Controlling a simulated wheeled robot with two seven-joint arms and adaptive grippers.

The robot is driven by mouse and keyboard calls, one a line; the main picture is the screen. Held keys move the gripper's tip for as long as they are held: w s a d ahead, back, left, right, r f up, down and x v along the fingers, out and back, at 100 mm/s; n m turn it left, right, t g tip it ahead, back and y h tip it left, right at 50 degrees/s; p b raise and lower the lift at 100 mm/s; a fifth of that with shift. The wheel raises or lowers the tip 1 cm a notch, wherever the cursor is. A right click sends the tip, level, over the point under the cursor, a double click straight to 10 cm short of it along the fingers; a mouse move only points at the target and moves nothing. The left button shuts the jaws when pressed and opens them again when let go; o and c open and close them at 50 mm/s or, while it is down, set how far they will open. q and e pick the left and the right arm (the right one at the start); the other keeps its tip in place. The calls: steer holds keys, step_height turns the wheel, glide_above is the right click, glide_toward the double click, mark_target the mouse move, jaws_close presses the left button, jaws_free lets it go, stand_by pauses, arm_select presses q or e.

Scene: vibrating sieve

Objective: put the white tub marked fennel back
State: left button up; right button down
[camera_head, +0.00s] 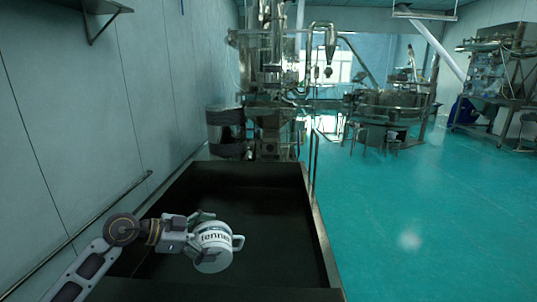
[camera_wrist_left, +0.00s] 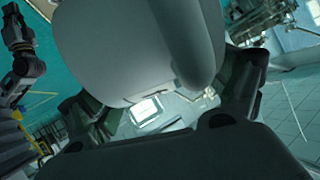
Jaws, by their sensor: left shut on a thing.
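The white tub (camera_head: 212,247) carries dark lettering that reads "fenne" with its end cut off by the curve, and has a loop handle on its right side. My left gripper (camera_head: 205,228) is shut on the tub and holds it over the dark, open-topped bin. In the left wrist view the tub (camera_wrist_left: 140,45) fills the top middle, between the two fingers of the left gripper (camera_wrist_left: 165,105). The tub's underside and whether it touches anything are hidden in the head view. My right gripper is not in the head view.
The dark bin (camera_head: 320,240) has raised walls and a flat, dark inside. A grey wall (camera_head: 100,90) with a rail (camera_head: 90,228) runs along the left. Metal machinery (camera_head: 268,70) stands behind the bin. Green floor (camera_head: 430,220) is clear on the right.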

arm_select(q)
steer(key=s+r, duration=0.1)
steer(key=r, duration=0.1)
steer(key=s+a+r, duration=0.1)
steer(key=s+r, duration=0.1)
steer(key=shift+s+r, duration=0.15)
steer(key=shift+r, duration=0.1)
steer(key=s+a+f+n+t+y, duration=0.1)
steer(key=s+a+f, duration=0.3)
steer(key=s+f, duration=0.1)
steer(key=shift+s+a+f, duration=0.2)
steer(key=shift+a+f, duration=0.1)
steer(key=shift+f, duration=0.3)
